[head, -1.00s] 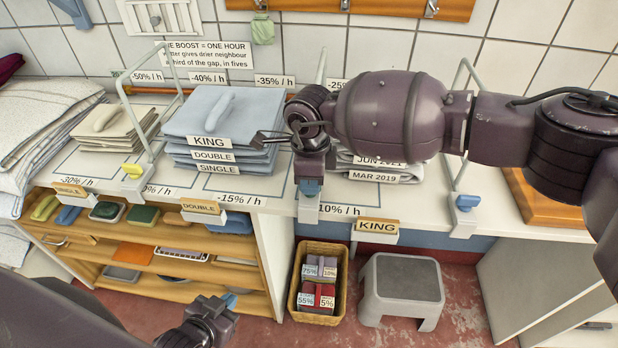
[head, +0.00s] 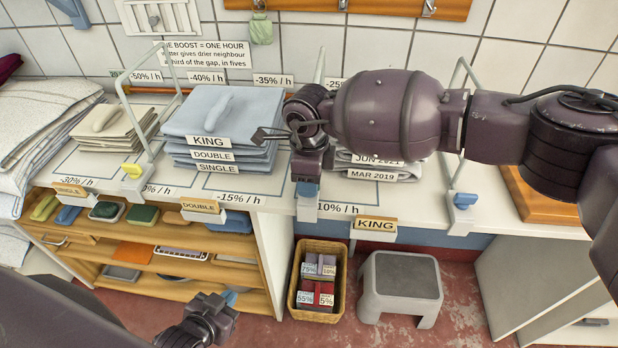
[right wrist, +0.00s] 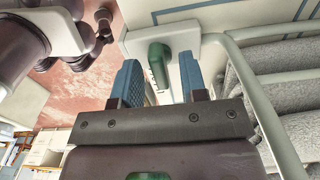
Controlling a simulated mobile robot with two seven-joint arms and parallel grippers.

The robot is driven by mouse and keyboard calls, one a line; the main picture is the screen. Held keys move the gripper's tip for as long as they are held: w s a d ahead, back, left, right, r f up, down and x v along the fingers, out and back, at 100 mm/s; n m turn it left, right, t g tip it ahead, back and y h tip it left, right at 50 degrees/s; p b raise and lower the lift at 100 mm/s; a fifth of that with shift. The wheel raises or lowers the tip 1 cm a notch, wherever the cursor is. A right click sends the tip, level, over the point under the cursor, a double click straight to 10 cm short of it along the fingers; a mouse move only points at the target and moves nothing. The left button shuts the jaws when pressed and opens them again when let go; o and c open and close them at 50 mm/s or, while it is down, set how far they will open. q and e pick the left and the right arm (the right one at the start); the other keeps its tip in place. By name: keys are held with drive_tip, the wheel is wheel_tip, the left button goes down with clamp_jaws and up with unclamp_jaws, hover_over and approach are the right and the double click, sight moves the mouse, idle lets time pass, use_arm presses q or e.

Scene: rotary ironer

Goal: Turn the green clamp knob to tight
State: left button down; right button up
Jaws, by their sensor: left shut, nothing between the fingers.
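The green clamp knob (right wrist: 158,62) shows in the right wrist view on a white clamp block (right wrist: 205,50) at the foot of a pale frame. In the head view the knob is hidden behind my right gripper. My right gripper (right wrist: 160,78) is open, its two blue fingers on either side of the knob, with a visible gap to each. I cannot tell how deep the knob sits between them. In the head view my right gripper (head: 307,188) points down at the counter's front edge. My left gripper (head: 232,297) is shut and empty, low before the shelves.
Folded blue linen (head: 225,115) and beige linen (head: 115,125) lie on the counter (head: 270,205). A yellow knob (head: 132,170) and a blue knob (head: 464,200) sit on other clamps. Below stand a basket (head: 316,315) of labelled blocks and a grey step stool (head: 402,270).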

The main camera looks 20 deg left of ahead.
wheel_tip(320, 180, up, 11)
drive_tip(key=shift+p, duration=0.3)
idle(0.4)
drive_tip(key=shift+f, duration=0.1)
